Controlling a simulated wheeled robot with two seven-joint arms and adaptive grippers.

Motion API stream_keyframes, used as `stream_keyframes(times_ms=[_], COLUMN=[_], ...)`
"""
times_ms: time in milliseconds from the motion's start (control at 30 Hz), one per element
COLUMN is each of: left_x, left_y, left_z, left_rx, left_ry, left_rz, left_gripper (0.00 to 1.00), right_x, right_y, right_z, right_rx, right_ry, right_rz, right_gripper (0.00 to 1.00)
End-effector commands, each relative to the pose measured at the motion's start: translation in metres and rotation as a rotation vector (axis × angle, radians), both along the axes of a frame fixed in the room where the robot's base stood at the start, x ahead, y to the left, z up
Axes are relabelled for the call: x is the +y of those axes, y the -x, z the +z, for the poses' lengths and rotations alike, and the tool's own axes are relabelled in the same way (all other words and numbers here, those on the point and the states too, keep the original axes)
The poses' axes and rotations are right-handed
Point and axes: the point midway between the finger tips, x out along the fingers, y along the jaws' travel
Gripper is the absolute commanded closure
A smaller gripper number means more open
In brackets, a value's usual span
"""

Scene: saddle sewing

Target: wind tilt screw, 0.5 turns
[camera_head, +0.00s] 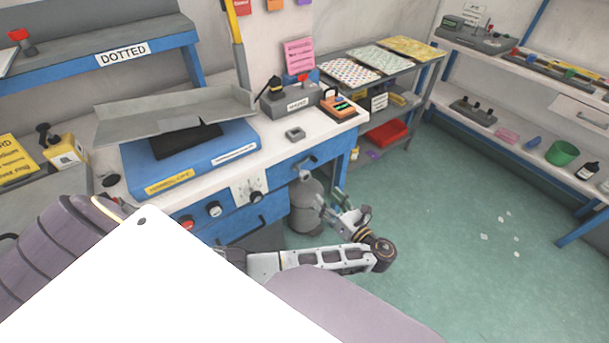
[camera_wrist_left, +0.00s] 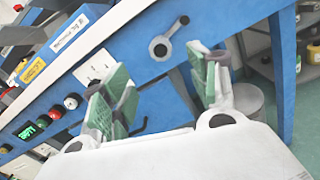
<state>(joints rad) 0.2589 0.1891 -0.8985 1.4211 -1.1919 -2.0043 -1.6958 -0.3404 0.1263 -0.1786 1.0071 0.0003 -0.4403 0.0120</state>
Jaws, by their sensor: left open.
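The tilt screw appears to be the small grey crank (camera_head: 306,164) on the blue front of the workbench, at its right end. In the left wrist view the crank (camera_wrist_left: 161,47) shows as a round hub with a short arm angled up to a dark knob. My left gripper (camera_head: 342,204) is open and empty, in front of and below the crank in the head view. In the left wrist view its green-padded fingers (camera_wrist_left: 158,85) are spread apart, with the crank beyond and between them, apparently untouched. My right gripper is not in view.
The workbench (camera_head: 350,122) carries a blue box (camera_head: 215,158) with a grey tray. Knobs and a white dial panel (camera_head: 250,190) sit on its front, left of the crank. A grey bin (camera_head: 306,212) stands below. The green floor (camera_head: 460,235) to the right is mostly clear.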

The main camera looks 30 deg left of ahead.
Motion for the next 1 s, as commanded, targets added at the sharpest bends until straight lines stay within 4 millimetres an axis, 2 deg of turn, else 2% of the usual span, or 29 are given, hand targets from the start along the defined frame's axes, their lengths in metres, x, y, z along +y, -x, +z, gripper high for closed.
stream_keyframes(times_ms=[267,600,1000], left_x=[0.02,0.061,0.108], left_y=[-0.008,-0.025,-0.044], left_z=[0.0,0.0,0.0], left_rx=[-0.002,-0.001,0.0], left_ry=[-0.001,-0.001,-0.002], left_rz=[-0.001,0.001,0.001], left_gripper=[0.4,0.4,0.4], right_x=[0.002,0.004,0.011], right_y=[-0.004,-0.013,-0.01], right_z=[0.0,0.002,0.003], right_rx=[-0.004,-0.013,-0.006], right_ry=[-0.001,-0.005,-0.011], right_rz=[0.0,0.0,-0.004], right_gripper=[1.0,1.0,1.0])
